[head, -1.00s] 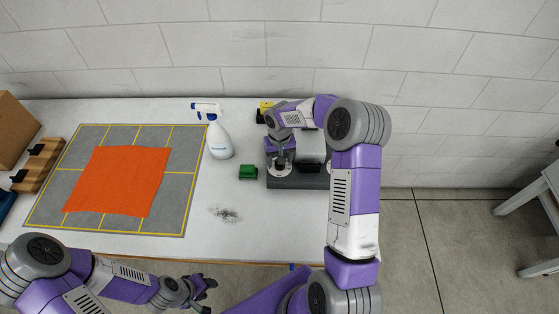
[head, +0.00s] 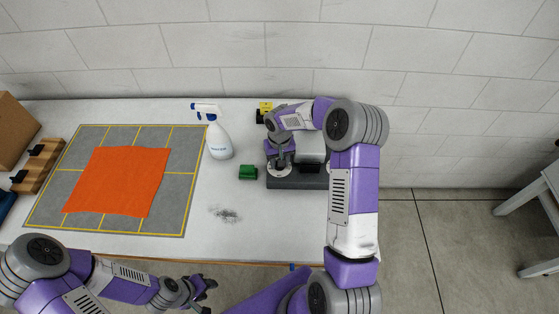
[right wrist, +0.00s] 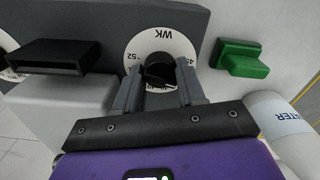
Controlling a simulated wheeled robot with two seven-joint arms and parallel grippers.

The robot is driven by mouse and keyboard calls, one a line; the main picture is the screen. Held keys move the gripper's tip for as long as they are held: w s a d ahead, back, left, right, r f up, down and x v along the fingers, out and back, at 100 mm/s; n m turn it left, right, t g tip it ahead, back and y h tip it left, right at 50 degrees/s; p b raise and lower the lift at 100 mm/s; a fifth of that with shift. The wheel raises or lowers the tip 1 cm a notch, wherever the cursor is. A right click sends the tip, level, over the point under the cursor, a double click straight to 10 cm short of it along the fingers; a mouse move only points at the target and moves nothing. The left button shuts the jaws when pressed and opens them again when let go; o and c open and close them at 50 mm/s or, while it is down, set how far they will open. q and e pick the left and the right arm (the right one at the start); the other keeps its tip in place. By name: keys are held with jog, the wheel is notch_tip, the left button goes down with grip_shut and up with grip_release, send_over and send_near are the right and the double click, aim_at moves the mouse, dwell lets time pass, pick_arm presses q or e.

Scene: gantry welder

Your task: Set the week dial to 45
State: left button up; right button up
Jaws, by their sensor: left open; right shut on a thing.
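The week dial (right wrist: 163,44) is a white disc marked WK on the dark grey face of a machine (head: 297,182). Numbers show at its rim, one reading 52 and one at the right partly covered. Its black knob (right wrist: 158,72) sits between the fingers of my right gripper (right wrist: 158,92), which is shut on it. The fingers hide the near part of the dial, and I cannot tell the exact number the knob points to. In the head view the right arm reaches over the machine. My left gripper (head: 207,286) is open and empty at the table's front edge.
A green block (head: 248,173) and a white spray bottle (head: 219,138) stand left of the machine. A black slotted part (right wrist: 55,57) juts out beside the dial. An orange cloth (head: 118,181) lies on a grey mat (head: 172,214).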

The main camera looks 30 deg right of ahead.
jog(key=shift+n, duration=2.8)
jog(key=o, duration=1)
jog(key=shift+o, duration=0.2)
jog(key=shift+r, duration=0.1)
notch_tip(320, 180, up, 8)
jog(key=shift+f, duration=0.25)
